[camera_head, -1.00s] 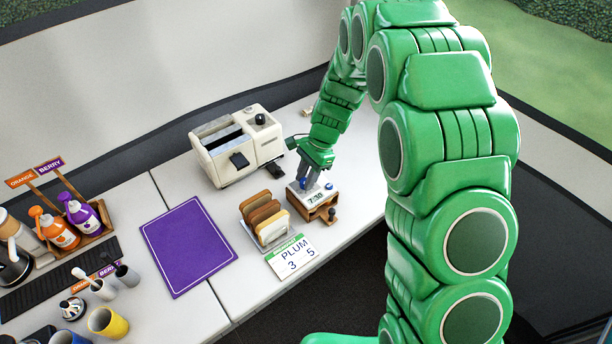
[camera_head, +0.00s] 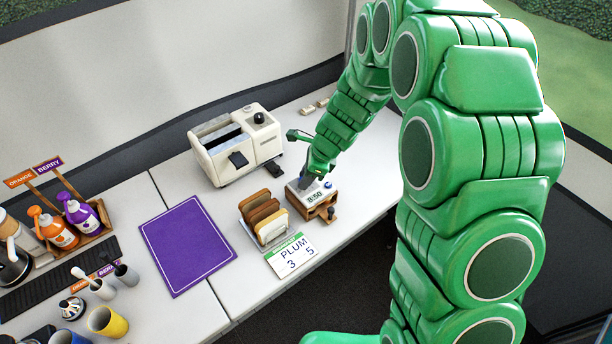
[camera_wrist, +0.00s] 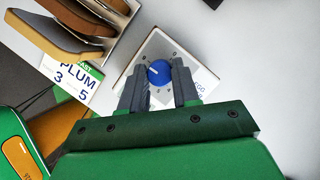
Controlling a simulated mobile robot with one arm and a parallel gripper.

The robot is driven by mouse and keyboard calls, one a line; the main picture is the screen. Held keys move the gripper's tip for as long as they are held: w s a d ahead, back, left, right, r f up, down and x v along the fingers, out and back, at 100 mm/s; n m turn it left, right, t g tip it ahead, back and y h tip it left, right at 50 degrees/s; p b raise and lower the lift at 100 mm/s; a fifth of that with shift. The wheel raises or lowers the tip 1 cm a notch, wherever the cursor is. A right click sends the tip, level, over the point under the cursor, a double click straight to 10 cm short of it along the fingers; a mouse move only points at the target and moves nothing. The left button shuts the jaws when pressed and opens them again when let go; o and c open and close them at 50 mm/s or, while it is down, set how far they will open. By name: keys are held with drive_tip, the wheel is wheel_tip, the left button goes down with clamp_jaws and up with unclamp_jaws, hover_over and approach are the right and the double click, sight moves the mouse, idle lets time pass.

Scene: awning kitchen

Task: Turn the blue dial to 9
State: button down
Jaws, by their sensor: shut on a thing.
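The blue dial (camera_wrist: 158,72) is on the pale top of a small timer box (camera_head: 312,200). In the wrist view it sits between my gripper's two dark fingers (camera_wrist: 160,88), and my gripper is shut on it. A white line marks the dial's top; the numbers around it are too small to read surely. In the head view my gripper (camera_head: 308,182) reaches down onto the box's top and mostly hides the dial.
A cream toaster (camera_head: 235,145) stands behind and left of the box. A rack with bread slices (camera_head: 262,217) and a PLUM 3 5 card (camera_head: 292,256) are close on its left. Counter to the right is clear.

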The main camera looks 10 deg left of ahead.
sight(316, 186)
idle(0.3)
drive_tip(key=c, duration=0.8)
unclamp_jaws()
drive_tip(key=shift+c, duration=0.2)
drive_tip(key=shift+r, duration=0.15)
drive_tip(key=v, duration=0.7)
drive_tip(key=shift+r, duration=0.25)
drive_tip(key=shift+d, duration=0.15)
